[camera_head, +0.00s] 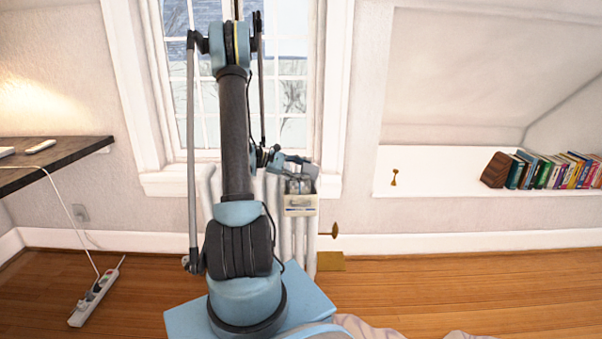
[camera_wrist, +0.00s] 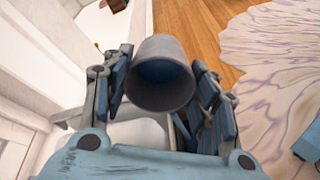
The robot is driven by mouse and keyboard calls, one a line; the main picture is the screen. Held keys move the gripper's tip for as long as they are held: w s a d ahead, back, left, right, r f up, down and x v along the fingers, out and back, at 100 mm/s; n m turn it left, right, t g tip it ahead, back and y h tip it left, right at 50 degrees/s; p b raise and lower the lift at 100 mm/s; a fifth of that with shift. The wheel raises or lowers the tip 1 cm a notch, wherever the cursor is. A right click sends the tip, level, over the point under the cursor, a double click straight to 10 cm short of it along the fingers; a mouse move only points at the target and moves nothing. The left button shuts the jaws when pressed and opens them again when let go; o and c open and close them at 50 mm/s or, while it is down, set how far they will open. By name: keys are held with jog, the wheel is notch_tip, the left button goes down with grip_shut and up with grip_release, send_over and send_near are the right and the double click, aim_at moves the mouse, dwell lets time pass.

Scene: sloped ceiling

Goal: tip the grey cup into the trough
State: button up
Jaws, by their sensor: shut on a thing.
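The grey cup (camera_wrist: 165,48) is between the two fingers of my gripper (camera_wrist: 160,66) in the wrist view. My gripper is shut on its sides. The cup's wide rim faces the wrist camera, and its inside looks dark blue; I cannot tell whether anything is in it. In the head view my gripper (camera_head: 300,178) is small, in front of the window sill, just above a cream box that looks like the trough (camera_head: 300,211). The trough hangs at the front of the radiator. The cup is too small and overlapped there to tell its tilt.
The white radiator (camera_head: 325,225) stands under the window. A dark shelf (camera_head: 65,160) is at left, with a power strip (camera_head: 95,297) on the floor below. Books (camera_head: 550,171) line the right ledge. The wooden floor (camera_head: 480,285) at right is mostly clear.

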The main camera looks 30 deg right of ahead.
jog(key=shift+w+a+g+h, duration=0.15)
jog(key=shift+a+g+h, duration=0.2)
jog(key=shift+h, duration=0.4)
jog(key=shift+w+a+g+h, duration=0.15)
jog(key=shift+g+h, duration=0.3)
jog(key=shift+h, duration=0.3)
jog(key=shift+d+r, duration=0.1)
